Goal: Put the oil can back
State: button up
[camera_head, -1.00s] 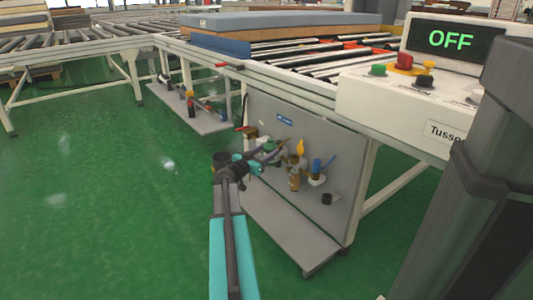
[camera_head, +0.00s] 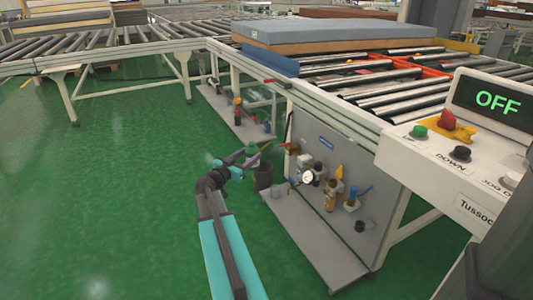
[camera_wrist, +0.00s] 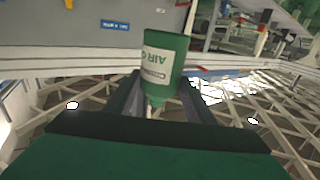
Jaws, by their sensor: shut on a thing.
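The oil can is a green bottle with a white label reading "AIR O…"; in the wrist view the oil can (camera_wrist: 166,62) sits between my fingers, its label upside down in the picture. My gripper (camera_wrist: 160,92) is shut on it. The grey panel (camera_head: 345,245) carries several valves and fittings, a round white gauge (camera_head: 307,177) and a blue label.
A dark cup (camera_head: 263,175) is at the panel's left end, above the low grey ledge (camera_head: 310,240). Another low shelf (camera_head: 222,113) behind holds several items. The roller conveyor (camera_head: 345,95) with its mattress (camera_head: 320,30) stands above. Green floor at left is clear.

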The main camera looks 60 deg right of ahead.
jog(key=w+a+r+n+t+p, duration=0.1)
jog(key=w+a+r+t+p, duration=0.1)
jog(key=w+a+r+p, duration=0.7)
jog(key=w+a+r+n+t+p, duration=0.25)
jog(key=a+r+p, duration=0.25)
jog(key=a, duration=0.8)
jog(key=w+a+r+n+t+p, duration=0.1)
jog(key=w+a+r+t+p, duration=0.1)
jog(key=w+a+r+p, duration=0.65)
jog(key=s+a+r+n+t+y+p, duration=0.1)
jog(key=a+r+t+p, duration=0.1)
jog(key=a+r+p, duration=0.4)
jog(key=s+a+r+n+t+y+p, duration=0.1)
jog(key=a+r+p, duration=0.4)
jog(key=a, duration=1.1)
jog(key=s+a+r+n+t+y+p, duration=0.1)
jog(key=a+r+p, duration=0.5)
jog(key=a, duration=0.6)
jog(key=shift+s+r+n+t+y+p, duration=0.3)
jog(key=shift+s+n+t+p, duration=0.25)
jog(key=shift+t+p, duration=0.35)
jog(key=shift+d, duration=0.1)
